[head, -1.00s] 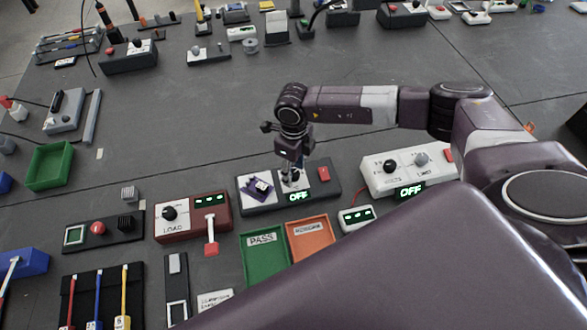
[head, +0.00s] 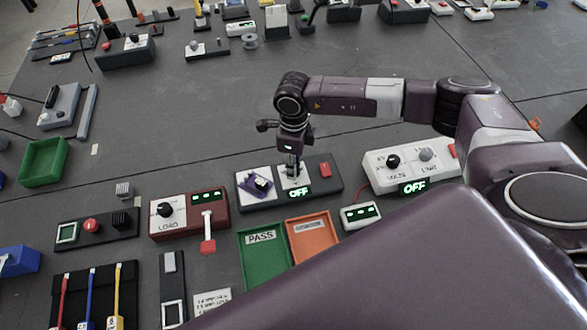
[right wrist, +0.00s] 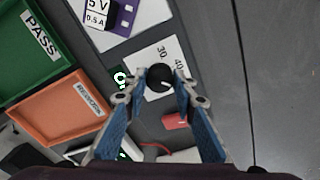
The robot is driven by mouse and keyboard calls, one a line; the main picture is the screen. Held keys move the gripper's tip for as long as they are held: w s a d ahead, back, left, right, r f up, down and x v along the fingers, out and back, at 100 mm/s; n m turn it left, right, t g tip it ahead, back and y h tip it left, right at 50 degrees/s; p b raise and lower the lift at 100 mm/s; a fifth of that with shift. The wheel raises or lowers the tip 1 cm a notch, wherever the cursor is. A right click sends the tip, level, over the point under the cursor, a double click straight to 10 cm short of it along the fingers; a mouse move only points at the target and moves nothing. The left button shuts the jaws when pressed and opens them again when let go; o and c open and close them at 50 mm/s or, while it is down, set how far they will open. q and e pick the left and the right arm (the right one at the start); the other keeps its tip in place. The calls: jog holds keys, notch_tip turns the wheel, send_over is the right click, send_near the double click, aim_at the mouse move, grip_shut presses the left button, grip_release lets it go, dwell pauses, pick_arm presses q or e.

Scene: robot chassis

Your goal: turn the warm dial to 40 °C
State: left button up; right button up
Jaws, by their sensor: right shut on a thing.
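The warm dial is a round black knob with a white pointer line (right wrist: 159,76), on a white panel marked 30 and 40 in the right wrist view. My right gripper (right wrist: 161,82) has its two blue fingers on either side of the knob, shut on it. In the head view the right gripper (head: 293,172) points down onto the dial's white panel and mostly hides the knob. My left gripper is not in view.
A purple board (head: 258,184) sits on the same unit, left of the dial, and a red button (head: 324,169) is to its right. Green PASS (head: 263,259) and orange (head: 313,240) trays lie in front. A white supply (head: 408,164) stands to the right; a red LOAD box (head: 187,213) is left.

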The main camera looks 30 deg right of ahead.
jog(key=n+b, duration=0.2)
jog(key=b, duration=0.1)
jog(key=n+b, duration=0.2)
jog(key=n, duration=0.1)
jog(key=shift+w+f+n+b, duration=0.2)
jog(key=shift+n+b, duration=0.1)
jog(key=shift+b, duration=0.1)
jog(key=shift+s+r+n+b, duration=0.1)
jog(key=shift+r+n+b, duration=0.05)
jog(key=shift+n+b, duration=1.05)
jog(key=shift+r+n+b, duration=0.1)
jog(key=shift+n+b, duration=0.25)
jog(key=shift+n, duration=0.05)
jog(key=shift+r, duration=0.1)
jog(key=o, duration=1.2)
jog(key=shift+c, duration=0.2)
notch_tip(320, 180, up, 12)
